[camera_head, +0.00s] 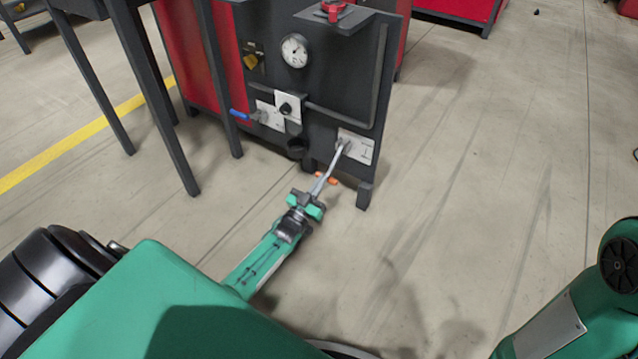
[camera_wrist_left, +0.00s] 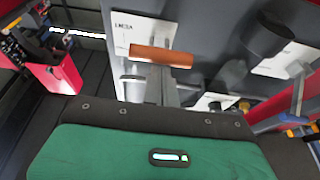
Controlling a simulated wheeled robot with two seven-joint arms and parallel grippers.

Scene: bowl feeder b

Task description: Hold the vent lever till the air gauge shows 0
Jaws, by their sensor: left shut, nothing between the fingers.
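The vent lever (camera_head: 331,163) is a silver bar that runs from a white plate (camera_head: 356,147) low on the dark panel down toward my left gripper. Its orange cross grip (camera_head: 332,181) shows near its lower end, and also in the left wrist view (camera_wrist_left: 160,57). My left gripper (camera_head: 316,190) is shut with nothing between its fingers; its grey fingertips (camera_wrist_left: 160,85) reach the orange grip, but I cannot tell whether they touch it. The round white air gauge (camera_head: 294,50) is high on the panel; its reading is too small to tell. My right gripper is out of view.
A blue-handled valve (camera_head: 239,114) and a black knob (camera_head: 287,108) are left of the lever, a brass-coloured part (camera_head: 251,62) above them. A red knob (camera_head: 333,8) sits on top. Dark table legs (camera_head: 150,95) stand at left. The floor at right is clear.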

